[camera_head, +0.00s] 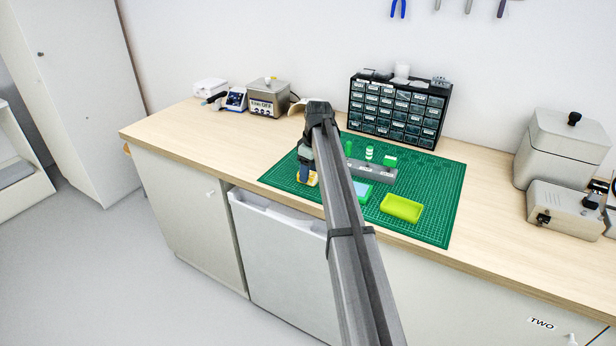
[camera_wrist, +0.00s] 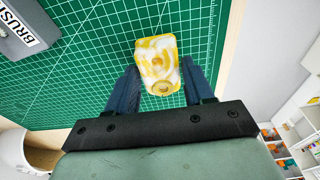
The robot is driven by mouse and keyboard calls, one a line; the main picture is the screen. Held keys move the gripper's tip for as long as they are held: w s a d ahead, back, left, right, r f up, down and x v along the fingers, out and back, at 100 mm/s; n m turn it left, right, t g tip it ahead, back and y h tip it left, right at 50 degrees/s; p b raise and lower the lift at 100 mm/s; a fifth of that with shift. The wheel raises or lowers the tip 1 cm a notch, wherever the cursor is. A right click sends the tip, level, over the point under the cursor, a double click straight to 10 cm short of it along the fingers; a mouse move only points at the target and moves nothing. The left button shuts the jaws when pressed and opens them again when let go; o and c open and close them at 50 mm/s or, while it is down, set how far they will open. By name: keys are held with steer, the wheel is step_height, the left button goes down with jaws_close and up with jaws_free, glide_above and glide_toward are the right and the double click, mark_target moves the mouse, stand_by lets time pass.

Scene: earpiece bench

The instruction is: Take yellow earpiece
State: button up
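The yellow earpiece (camera_wrist: 157,60), a rounded block marbled yellow and white, lies on the green cutting mat (camera_wrist: 90,75) in the wrist view. In the head view the earpiece (camera_head: 313,180) shows as a small yellow patch near the mat's left front edge. My gripper (camera_wrist: 160,72) points down at it, its two dark blue fingers apart, one on each side of the earpiece's near end. Whether the fingers touch it is hard to tell. My arm crosses the head view and hides part of the mat; my gripper (camera_head: 303,172) shows beside it.
A lime tray (camera_head: 402,208) and a light blue item (camera_head: 361,189) are on the mat to the right. Behind them is a grey holder (camera_head: 380,174) with green-topped items. A drawer cabinet (camera_head: 398,110) stands at the back. The mat's right part is clear.

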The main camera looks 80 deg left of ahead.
steer(key=c, duration=0.7)
steer(key=shift+r, duration=1.55)
steer(key=shift+c, duration=0.2)
steer(key=shift+r, duration=2.45)
